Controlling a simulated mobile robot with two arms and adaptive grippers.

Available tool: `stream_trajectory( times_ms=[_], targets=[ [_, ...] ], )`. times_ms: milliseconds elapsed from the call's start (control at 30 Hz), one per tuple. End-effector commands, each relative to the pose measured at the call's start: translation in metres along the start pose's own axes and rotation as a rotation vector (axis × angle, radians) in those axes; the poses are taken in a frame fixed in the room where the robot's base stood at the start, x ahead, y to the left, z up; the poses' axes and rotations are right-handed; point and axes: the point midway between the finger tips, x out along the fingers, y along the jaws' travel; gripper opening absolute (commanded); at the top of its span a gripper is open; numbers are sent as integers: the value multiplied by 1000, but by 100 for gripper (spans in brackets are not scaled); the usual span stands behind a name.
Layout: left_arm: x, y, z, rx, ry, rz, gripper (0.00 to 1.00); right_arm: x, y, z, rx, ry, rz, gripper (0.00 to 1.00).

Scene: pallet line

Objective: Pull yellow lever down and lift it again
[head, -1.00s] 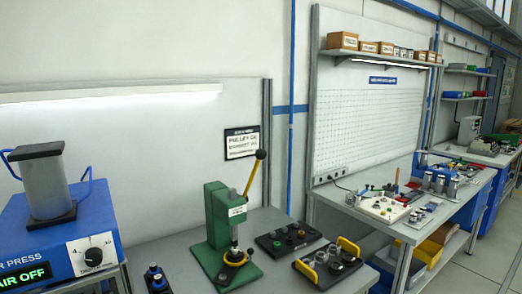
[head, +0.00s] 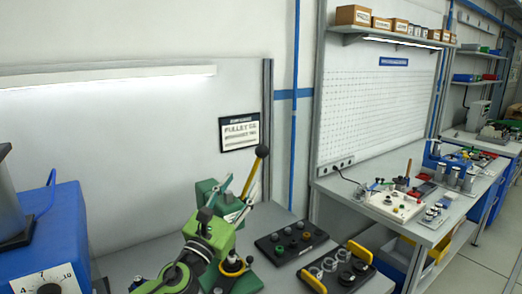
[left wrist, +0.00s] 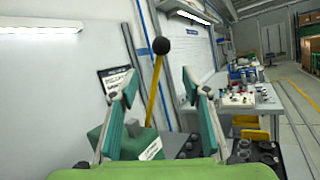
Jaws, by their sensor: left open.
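The yellow lever (head: 252,178) with a black ball knob (head: 262,151) stands up, tilted slightly right, on the green press (head: 207,196). In the left wrist view the lever (left wrist: 154,90) and its knob (left wrist: 161,45) show between the spread fingers, farther away. My left gripper (head: 234,192) is open and empty, in front of the press and left of the lever, below the knob. It also shows in the left wrist view (left wrist: 166,92). The arm hides part of the press column and base. My right gripper is not in view.
A blue machine (head: 50,235) stands at the left. Right of the press lie a black tray with knobs (head: 291,243) and a black tray with yellow handles (head: 338,268). A sign (head: 239,131) hangs behind. Another workbench (head: 440,222) stands at right.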

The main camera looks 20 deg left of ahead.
Motion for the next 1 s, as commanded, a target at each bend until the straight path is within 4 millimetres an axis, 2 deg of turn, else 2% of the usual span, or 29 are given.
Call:
stream_trajectory(
  times_ms=[167,300,367,500,700,1000],
  targets=[
    [22,1,5,13,-5,-2,43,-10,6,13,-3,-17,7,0],
    [50,0,5,10,-5,-1,43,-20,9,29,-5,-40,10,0],
    [62,0,5,9,-4,-1,43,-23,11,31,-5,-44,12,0],
    [89,0,4,8,-4,-1,43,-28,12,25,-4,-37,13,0],
    [119,0,2,7,-3,-1,43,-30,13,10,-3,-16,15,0],
    [136,0,2,7,-2,-2,43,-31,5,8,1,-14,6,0]
  ],
)
